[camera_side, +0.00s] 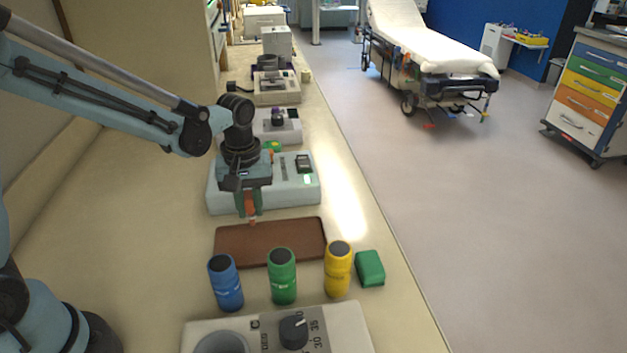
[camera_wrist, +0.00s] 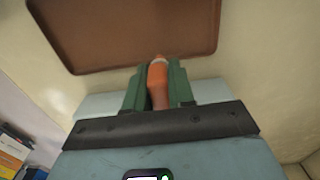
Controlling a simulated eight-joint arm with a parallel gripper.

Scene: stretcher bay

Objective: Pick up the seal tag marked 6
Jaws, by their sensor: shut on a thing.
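My gripper (camera_side: 248,207) is shut on a small orange piece (camera_side: 251,211) with a paler tip, held between its green fingers. In the wrist view the gripper (camera_wrist: 158,88) grips the same orange piece (camera_wrist: 157,82) between both fingers. No number can be read on it, so I cannot tell whether it is the tag marked 6. The gripper points down by the far edge of a brown tray (camera_side: 285,240), in front of a pale device (camera_side: 300,190). The tray (camera_wrist: 125,30) looks empty. The gap between the piece and the surface is unclear.
Blue (camera_side: 226,285), green (camera_side: 282,278) and yellow (camera_side: 338,272) cylinders stand in front of the tray, with a green block (camera_side: 370,268) at right. A device with a black knob (camera_side: 293,331) is nearest. More devices line the bench behind. The bench's right edge is close.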

